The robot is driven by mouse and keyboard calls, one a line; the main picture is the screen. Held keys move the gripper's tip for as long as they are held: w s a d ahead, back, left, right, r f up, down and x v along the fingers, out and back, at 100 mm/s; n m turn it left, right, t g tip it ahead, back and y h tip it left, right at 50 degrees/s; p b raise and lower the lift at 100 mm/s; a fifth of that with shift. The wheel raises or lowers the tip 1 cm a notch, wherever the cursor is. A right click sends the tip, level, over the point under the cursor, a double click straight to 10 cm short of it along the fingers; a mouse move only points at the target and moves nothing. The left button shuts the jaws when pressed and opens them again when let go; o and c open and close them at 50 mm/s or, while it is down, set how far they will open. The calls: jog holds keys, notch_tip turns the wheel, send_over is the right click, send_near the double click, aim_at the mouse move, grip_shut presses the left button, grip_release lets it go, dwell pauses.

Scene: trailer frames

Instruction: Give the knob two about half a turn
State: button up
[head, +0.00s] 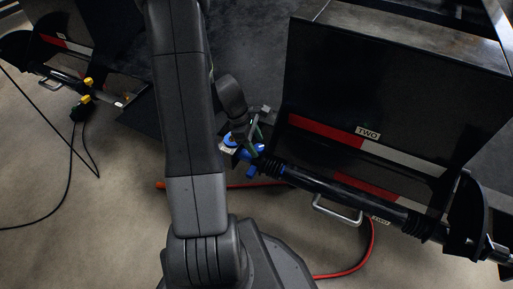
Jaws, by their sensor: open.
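A black axle tube (340,193) runs right from the fittings, with a metal handle (337,210) below. A red hose (370,245) lies on the floor. Another frame with yellow knobs (86,98) and black cables stands at the left.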

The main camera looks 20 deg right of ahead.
jog(key=shift+s+d+f, duration=0.15)
jog(key=shift+d+f, duration=0.05)
jog(key=shift+f, duration=0.4)
jog(key=c, duration=1)
jog(key=m+p, duration=0.2)
jog(key=shift+d+r+m+g+y, duration=0.1)
jog(key=shift+r+m+g+y, duration=0.2)
jog(key=shift+y, duration=0.1)
jog(key=shift+f+m+g+y+p, duration=0.3)
jog(key=shift+m+y+p, duration=0.1)
jog(key=shift+m, duration=0.7)
jog(key=o, duration=1)
jog(key=shift+r, duration=0.1)
